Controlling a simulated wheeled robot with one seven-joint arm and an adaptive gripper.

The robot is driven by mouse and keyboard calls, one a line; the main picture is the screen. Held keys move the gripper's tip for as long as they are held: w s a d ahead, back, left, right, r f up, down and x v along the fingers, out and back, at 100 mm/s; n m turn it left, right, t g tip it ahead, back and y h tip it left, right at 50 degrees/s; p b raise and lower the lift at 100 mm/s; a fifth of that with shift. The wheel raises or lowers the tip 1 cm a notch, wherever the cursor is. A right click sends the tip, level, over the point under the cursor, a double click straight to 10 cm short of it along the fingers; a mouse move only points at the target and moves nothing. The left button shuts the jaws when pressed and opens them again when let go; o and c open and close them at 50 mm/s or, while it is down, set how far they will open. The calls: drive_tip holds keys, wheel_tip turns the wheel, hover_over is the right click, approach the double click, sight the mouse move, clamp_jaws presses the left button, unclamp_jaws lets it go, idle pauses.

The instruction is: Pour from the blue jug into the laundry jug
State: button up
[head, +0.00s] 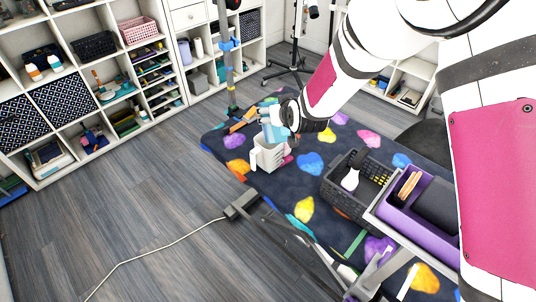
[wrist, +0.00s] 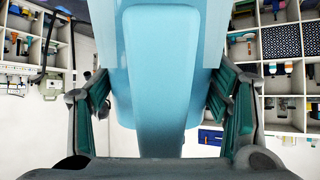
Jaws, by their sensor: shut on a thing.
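The blue jug (head: 271,133) is light blue and is held in my gripper (head: 284,114) in the head view. In the wrist view the blue jug (wrist: 160,60) fills the middle, with my gripper's (wrist: 165,100) green-padded fingers on either side of it, shut on it. The laundry jug (head: 267,157) is pale grey-white with a handle, and appears upright on a dark, colourfully patterned surface. The blue jug is just above or behind its top. I cannot tell whether they touch or whether anything flows. The laundry jug is not visible in the wrist view.
A black basket (head: 337,200) with a white bottle (head: 350,180) stands to the right, beside a purple bin (head: 428,229). White shelves (head: 172,57) line the back and left. A cable (head: 150,253) crosses the open wooden floor at left.

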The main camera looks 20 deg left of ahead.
drive_tip(key=shift+w+r, duration=0.1)
idle(0.3)
drive_tip(key=shift+g+h, duration=0.3)
drive_tip(key=shift+g, duration=0.1)
idle(0.6)
drive_tip(key=shift+a+g+h, duration=0.1)
drive_tip(key=shift+g+h, duration=0.2)
drive_tip(key=shift+g, duration=0.1)
drive_tip(key=shift+w, duration=0.1)
idle(0.6)
drive_tip(key=shift+f, duration=0.2)
drive_tip(key=shift+g, duration=0.3)
idle(1.0)
drive_tip(key=shift+w+a+f+g+h, duration=0.15)
drive_tip(key=shift+g+h, duration=0.25)
drive_tip(key=shift+h, duration=0.1)
